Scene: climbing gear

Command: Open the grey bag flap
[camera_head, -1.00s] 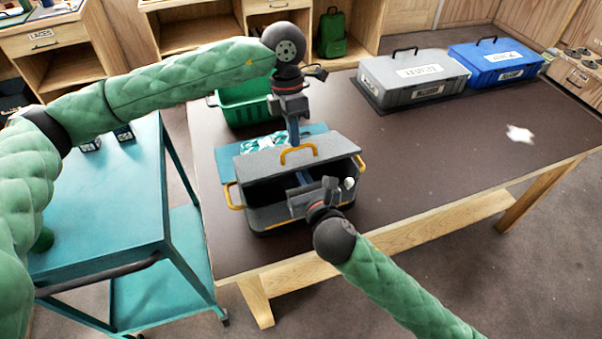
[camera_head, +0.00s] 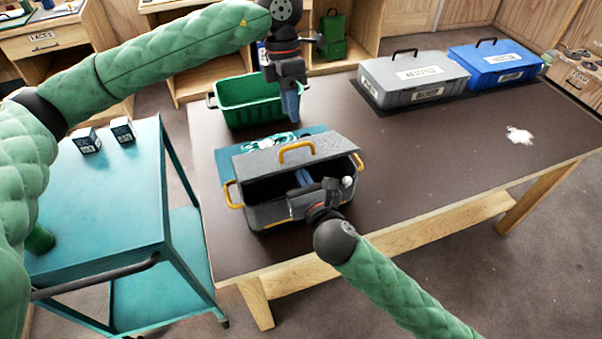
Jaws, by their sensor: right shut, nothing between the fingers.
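The grey bag (camera_head: 275,211) stands on the dark table, with yellow handles at its sides. Its grey flap (camera_head: 255,161), with a yellow handle (camera_head: 297,151) on top, is raised at the front and leans toward the back. The dark inside of the bag shows below it. My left gripper (camera_head: 291,107) points down above and behind the flap, apart from its handle; its finger gap is not visible. My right gripper (camera_head: 303,178) is shut and empty at the bag's open front, its fingers reaching in under the flap. My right wrist hides the bag's front right corner.
A green crate (camera_head: 232,100) and a teal mat with a coiled light rope (camera_head: 262,138) lie behind the bag. Grey (camera_head: 380,76) and blue (camera_head: 475,66) cases stand at the back right. White powder (camera_head: 519,136) lies at the right. The table right of the bag is clear.

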